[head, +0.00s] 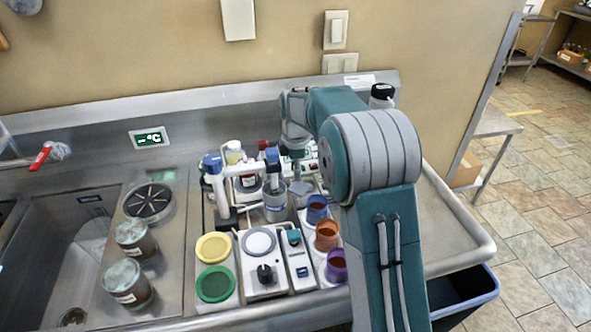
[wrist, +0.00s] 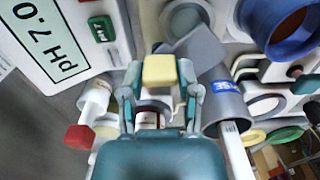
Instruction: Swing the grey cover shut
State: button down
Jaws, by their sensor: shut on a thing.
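In the wrist view my gripper (wrist: 160,88) is shut on a cream-yellow block (wrist: 160,71), one finger at each side of it. A grey slab-like part (wrist: 203,52), which looks like the grey cover, is right behind the block. I cannot tell whether the block is fixed to it, nor how far the cover stands open. In the head view my arm reaches over the crowded bench, and its bent links largely hide the gripper and the cover.
A grey cylinder (head: 275,206), coloured cups (head: 327,235) and yellow (head: 213,247) and green (head: 216,284) lids crowd the work area. A pH display (wrist: 48,45) is beside the gripper. The sink (head: 62,240) is left; clear steel is right of my arm.

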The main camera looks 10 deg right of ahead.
jog(key=n, duration=0.4)
jog(key=shift+f+n, duration=0.15)
jog(key=shift+n, duration=2.45)
jog(key=shift+c, duration=1.6)
grip_release()
jog(key=shift+w, duration=0.1)
